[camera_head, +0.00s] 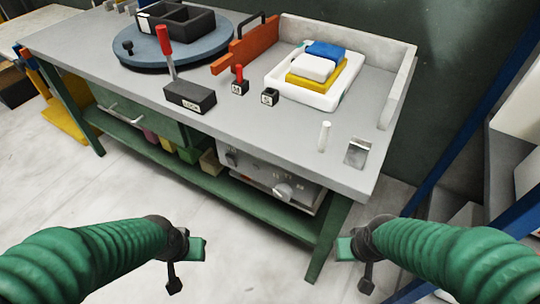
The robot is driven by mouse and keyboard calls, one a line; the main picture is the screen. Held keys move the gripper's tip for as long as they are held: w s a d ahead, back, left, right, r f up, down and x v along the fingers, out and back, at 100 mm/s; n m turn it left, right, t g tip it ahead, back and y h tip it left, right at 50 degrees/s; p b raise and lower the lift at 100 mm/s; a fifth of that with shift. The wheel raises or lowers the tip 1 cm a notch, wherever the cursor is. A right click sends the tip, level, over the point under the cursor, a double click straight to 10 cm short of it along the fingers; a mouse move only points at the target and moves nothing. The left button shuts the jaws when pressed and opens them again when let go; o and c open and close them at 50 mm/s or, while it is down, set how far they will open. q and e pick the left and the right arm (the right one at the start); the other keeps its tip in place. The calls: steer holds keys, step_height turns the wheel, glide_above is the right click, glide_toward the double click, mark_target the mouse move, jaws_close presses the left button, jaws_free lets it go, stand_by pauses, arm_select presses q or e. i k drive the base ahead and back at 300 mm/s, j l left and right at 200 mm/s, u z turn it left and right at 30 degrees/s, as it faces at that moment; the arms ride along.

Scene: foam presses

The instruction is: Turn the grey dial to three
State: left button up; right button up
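The grey dial (283,191) is a round light-grey knob on the front of a grey control box (262,178) under the tabletop, at the bench's right end. Small marks surround it, too small to read, so I cannot tell its setting. My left gripper (186,262) is in front of the bench, below and to the left of the dial, apart from it. My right gripper (355,262) is below and to the right of the dial, also apart. Both hold nothing visible. The finger gaps are not clear.
The grey bench (130,75) has green legs and a lower green shelf (200,178). On top are a blue turntable (170,45), a red-handled lever (165,45), an orange handled plate (250,45) and a white tray (290,90) with foam blocks. Floor between my grippers is clear.

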mark_target(284, 191)
steer(key=k+j+u, duration=0.65)
steer(key=k+j, duration=0.15)
steer(key=j, duration=0.2)
